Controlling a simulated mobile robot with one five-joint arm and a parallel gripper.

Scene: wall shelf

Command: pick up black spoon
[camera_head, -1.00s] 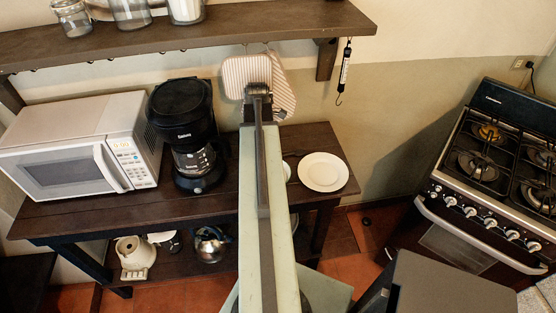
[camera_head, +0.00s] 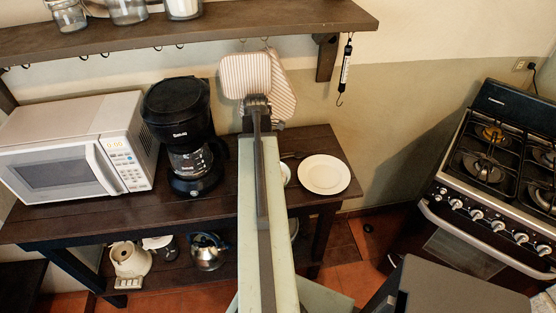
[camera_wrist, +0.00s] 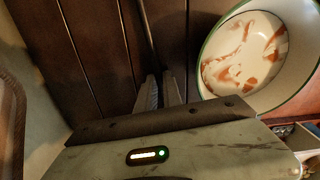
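A thin dark rod, which looks like the black spoon's handle (camera_wrist: 146,28), lies on the brown planks in the wrist view and runs up from between my fingertips. Its other end is hidden. In the head view a small dark strip beside the white plate may be part of it, but it is too small to tell. My gripper (camera_wrist: 160,84) points down at the planks with a narrow gap between its fingers, over the near end of the rod. In the head view my gripper (camera_head: 257,104) is above the back of the table, in front of the hanging potholders.
A bowl with a green rim (camera_wrist: 204,62) is close right of my fingers. A white plate (camera_head: 324,175) lies right of my arm. A coffee maker (camera_head: 180,125) and microwave (camera_head: 75,150) stand left. The wall shelf (camera_head: 220,28) is above; potholders (camera_head: 282,88) hang below it.

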